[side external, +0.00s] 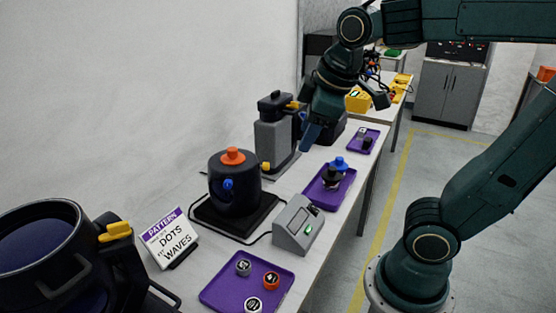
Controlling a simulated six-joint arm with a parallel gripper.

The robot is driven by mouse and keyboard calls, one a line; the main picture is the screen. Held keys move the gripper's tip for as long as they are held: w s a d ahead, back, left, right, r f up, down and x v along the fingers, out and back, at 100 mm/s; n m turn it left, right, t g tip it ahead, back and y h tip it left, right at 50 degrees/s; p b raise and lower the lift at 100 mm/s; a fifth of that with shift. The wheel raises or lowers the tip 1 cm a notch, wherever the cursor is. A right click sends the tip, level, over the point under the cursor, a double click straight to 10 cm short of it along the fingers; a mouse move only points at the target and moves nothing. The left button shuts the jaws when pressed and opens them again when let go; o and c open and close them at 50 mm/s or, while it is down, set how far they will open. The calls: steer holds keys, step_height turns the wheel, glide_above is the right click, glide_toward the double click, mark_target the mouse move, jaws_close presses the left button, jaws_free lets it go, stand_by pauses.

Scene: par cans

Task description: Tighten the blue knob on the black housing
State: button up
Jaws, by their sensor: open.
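A black round housing (236,197) stands on a flat black base on the bench. A blue knob (228,184) sticks out of its front face. An orange knob (233,156) tops the housing, and a yellow knob (265,166) is on its right side. My gripper (313,136) is open. It hangs above the bench, behind and to the right of the housing, apart from the blue knob. The gap between its fingers is hard to make out from this side.
A grey and black unit (274,138) stands behind the housing, close to my gripper. Purple trays (222,297) hold small parts. A pattern sign (168,240) and a large black fixture (72,270) stand at front left.

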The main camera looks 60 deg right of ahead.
steer(key=w+d+r+n+g+h, duration=0.1)
steer(key=w+n, duration=0.4)
steer(key=w, duration=0.3)
steer(key=n+g+h, duration=0.3)
steer(key=n+g, duration=0.1)
steer(key=n, duration=0.9)
glide_above(226, 182)
steer(key=a, duration=0.6)
step_height(226, 182, down, 7)
steer(key=shift+w+a+f+n, duration=0.15)
steer(key=shift+f+n, duration=0.2)
steer(key=shift+w+a+f+n, duration=0.15)
steer(key=shift+f+n, duration=0.2)
steer(key=shift+x, duration=6.9)
jaws_close()
